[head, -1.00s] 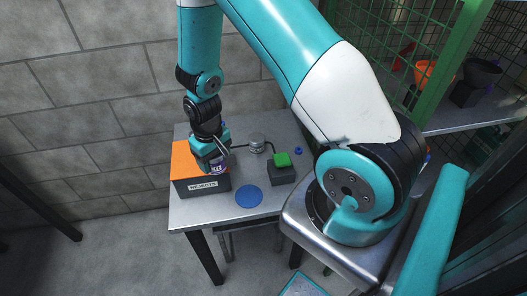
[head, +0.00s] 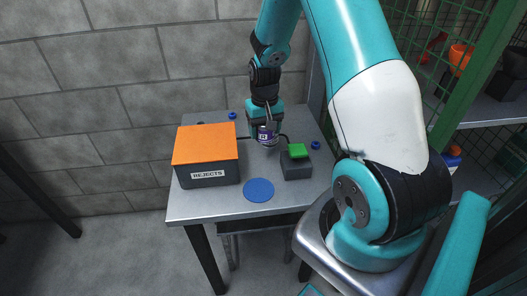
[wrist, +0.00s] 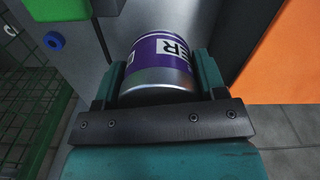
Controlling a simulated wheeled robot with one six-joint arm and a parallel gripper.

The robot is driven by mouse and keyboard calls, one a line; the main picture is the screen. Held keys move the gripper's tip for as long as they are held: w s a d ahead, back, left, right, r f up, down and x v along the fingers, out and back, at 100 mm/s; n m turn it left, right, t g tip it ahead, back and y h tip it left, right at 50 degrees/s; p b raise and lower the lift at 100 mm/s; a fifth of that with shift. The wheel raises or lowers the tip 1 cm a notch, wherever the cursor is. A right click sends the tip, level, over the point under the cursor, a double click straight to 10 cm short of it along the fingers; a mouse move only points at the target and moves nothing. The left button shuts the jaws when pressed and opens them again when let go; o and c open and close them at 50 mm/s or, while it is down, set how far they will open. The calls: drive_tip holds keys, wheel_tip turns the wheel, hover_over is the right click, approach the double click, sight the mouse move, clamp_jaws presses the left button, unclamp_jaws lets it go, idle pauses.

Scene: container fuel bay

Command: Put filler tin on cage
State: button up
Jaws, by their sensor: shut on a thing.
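My gripper (head: 266,122) is shut on the filler tin (head: 266,134), a silver tin with a purple and white label. The gripper points down over the back middle of the metal table. In the wrist view the tin (wrist: 161,65) sits between both fingers, and the letters "ER" show on its label. I cannot tell whether it touches what is under it. The cage (head: 478,85) has green mesh and a green frame and stands at the right, with grey shelves inside.
An orange-topped "REJECTS" box (head: 207,145) stands on the table's left. A dark box with a green top (head: 297,151) is right of the tin, and a blue disc (head: 258,190) lies in front. Small blue rings (head: 315,145) lie on the table. An orange container (head: 461,57) is inside the cage.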

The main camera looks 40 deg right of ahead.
sight(264, 159)
wheel_tip(264, 159, down, 9)
drive_tip(key=shift+r, duration=0.1)
idle(0.3)
drive_tip(key=o, duration=1)
drive_tip(key=shift+f, duration=0.2)
